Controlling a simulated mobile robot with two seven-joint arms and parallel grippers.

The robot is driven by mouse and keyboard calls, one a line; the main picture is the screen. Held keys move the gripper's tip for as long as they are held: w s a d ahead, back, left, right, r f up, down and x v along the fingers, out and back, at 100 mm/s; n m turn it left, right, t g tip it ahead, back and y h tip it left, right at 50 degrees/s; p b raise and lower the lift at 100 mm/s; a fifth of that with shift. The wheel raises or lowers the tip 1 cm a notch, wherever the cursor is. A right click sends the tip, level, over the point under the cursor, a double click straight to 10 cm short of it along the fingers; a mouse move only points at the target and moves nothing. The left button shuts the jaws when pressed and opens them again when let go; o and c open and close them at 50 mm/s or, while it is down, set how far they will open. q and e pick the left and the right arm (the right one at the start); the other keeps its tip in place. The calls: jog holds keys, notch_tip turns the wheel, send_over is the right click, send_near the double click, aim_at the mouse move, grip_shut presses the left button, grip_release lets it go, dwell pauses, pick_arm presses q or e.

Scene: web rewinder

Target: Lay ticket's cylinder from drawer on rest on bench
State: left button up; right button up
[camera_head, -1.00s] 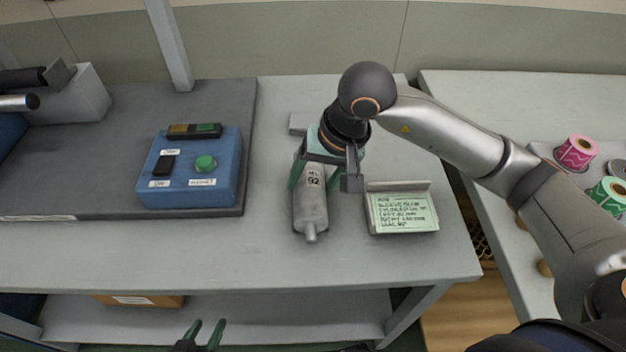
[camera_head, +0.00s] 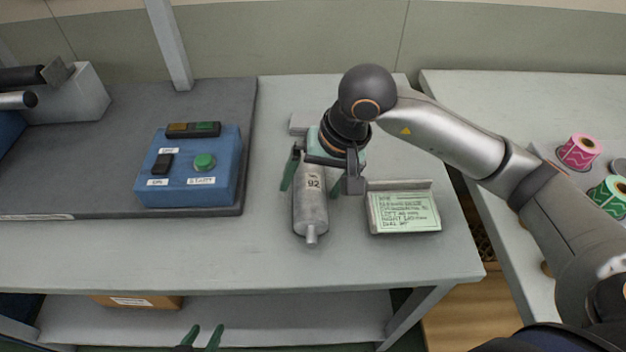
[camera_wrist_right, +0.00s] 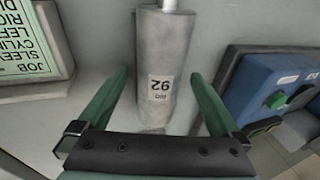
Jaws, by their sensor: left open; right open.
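A grey metal cylinder (camera_head: 312,208) marked 92 lies on the bench (camera_head: 200,262), its thin end journal pointing toward the front edge. It also shows in the right wrist view (camera_wrist_right: 156,48), with the 92 label between my fingers. My right gripper (camera_head: 312,184) is open, its green fingers on either side of the cylinder with visible gaps. The rest under the cylinder is mostly hidden; a pale grey block (camera_head: 300,122) shows behind it. The ticket (camera_head: 403,212) stands in a holder to the right. My left gripper (camera_head: 202,338) is open and empty at the bottom edge, before the lower shelf.
A blue control box (camera_head: 190,168) with a green button sits on a dark plate left of the cylinder. A side table at right carries pink (camera_head: 579,151) and green (camera_head: 608,194) rolls. A cardboard box (camera_head: 138,301) sits on the lower shelf. The bench front is clear.

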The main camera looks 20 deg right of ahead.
jog(key=p+v, duration=0.1)
jog(key=v, duration=1.1)
jog(key=shift+r, duration=0.3)
jog(key=shift+s+d, duration=0.1)
